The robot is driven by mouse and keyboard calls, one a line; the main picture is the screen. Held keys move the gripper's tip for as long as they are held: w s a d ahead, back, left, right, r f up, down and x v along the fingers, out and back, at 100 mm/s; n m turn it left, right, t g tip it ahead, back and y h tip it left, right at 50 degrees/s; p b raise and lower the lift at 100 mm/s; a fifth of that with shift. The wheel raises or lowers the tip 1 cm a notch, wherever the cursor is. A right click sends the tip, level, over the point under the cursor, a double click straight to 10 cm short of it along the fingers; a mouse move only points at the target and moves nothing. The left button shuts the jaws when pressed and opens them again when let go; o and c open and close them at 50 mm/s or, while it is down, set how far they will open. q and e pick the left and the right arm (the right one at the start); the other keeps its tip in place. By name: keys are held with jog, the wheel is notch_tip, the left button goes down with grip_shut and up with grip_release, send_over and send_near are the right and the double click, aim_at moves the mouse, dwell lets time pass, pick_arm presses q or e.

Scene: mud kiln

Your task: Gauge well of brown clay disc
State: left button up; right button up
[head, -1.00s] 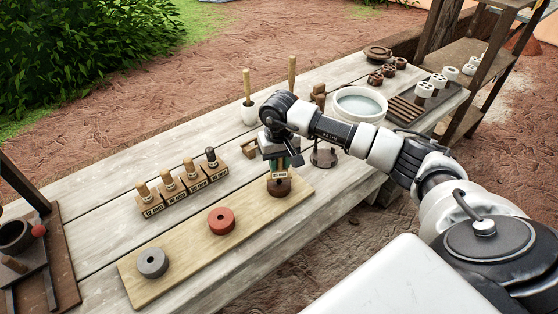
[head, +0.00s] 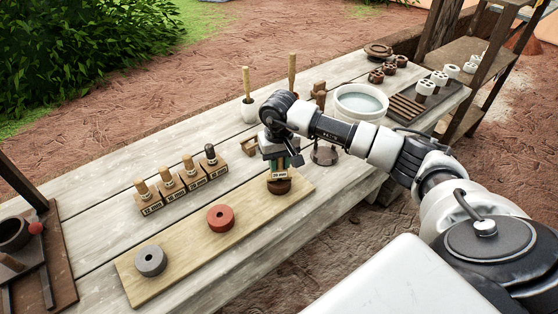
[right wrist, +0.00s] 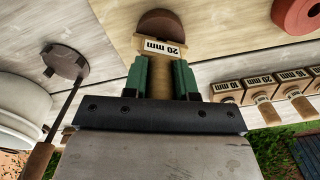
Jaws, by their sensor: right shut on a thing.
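The brown clay disc (head: 279,187) lies at the right end of a pale wooden board (head: 180,262). It also shows at the top of the right wrist view (right wrist: 160,22). My right gripper (head: 279,164) is above the disc, shut on a wooden gauge labelled 20 mm (right wrist: 160,47). The gauge's labelled block is right at the disc and covers part of it. I cannot tell whether its end is inside the well. A red disc (head: 220,218) and a grey disc (head: 150,260) lie on the same board. My left gripper is not in view.
Several labelled gauge blocks (head: 180,188) stand in a row behind the board. A white basin of water (head: 361,103) and a dark round stand (head: 325,155) are to the right. A tray with a dark bowl (head: 14,234) is at the left edge.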

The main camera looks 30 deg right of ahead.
jog(key=shift+f, duration=0.15)
jog(key=o, duration=1)
jog(key=shift+c, duration=0.2)
notch_tip(320, 180, up, 11)
jog(key=shift+f+b, duration=0.1)
jog(key=shift+b, duration=0.9)
